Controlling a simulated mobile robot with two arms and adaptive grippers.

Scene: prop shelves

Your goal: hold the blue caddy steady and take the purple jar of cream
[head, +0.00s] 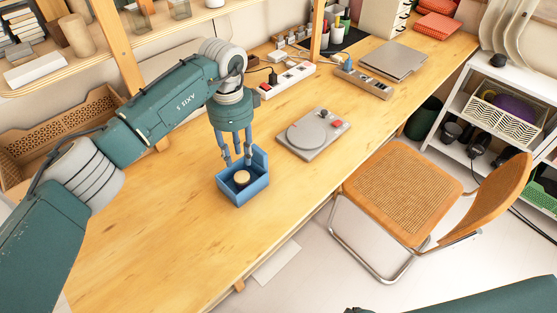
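The blue caddy (238,197) is a small open box standing on the wooden table, with a higher wall at its back right. Inside it is a round jar with a pale tan lid (242,177). No purple shows on it from this angle; its sides are hidden by the caddy. My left gripper (238,161) points down at the caddy's rear side, just behind the jar. Its fingers are spread apart, with nothing seen between them. Whether a fingertip touches the caddy wall cannot be told. My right gripper is out of view.
A grey turntable-like device (312,133) lies right of the caddy. A power strip (286,80) and a laptop (394,60) are farther back. A cane chair (402,190) stands at the table's front edge. The table left of the caddy is clear.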

